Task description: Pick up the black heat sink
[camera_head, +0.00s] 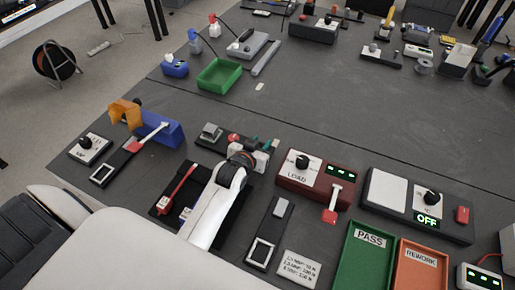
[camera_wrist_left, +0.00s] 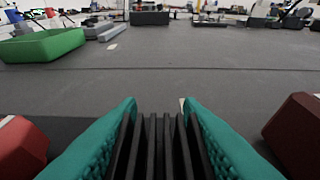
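The black heat sink (camera_wrist_left: 160,150) shows in the left wrist view as several upright dark fins between teal fingertips. My left gripper (camera_wrist_left: 160,125) has its teal fingers against both sides of the fins and appears shut on them. In the head view my left gripper (camera_head: 265,142) is over the near bench, left of the dark red LOAD box (camera_head: 285,183). The heat sink cannot be made out there. Its underside is hidden, so I cannot tell whether it touches the bench. My right gripper is not in view.
A green PASS tray (camera_head: 347,268) and an orange REWORK tray (camera_head: 400,277) stand front right. A blue fixture (camera_head: 160,128) stands left, and a grey OFF box (camera_head: 385,192) right. A green tray (camera_head: 219,75) lies farther back. The bench's middle is clear.

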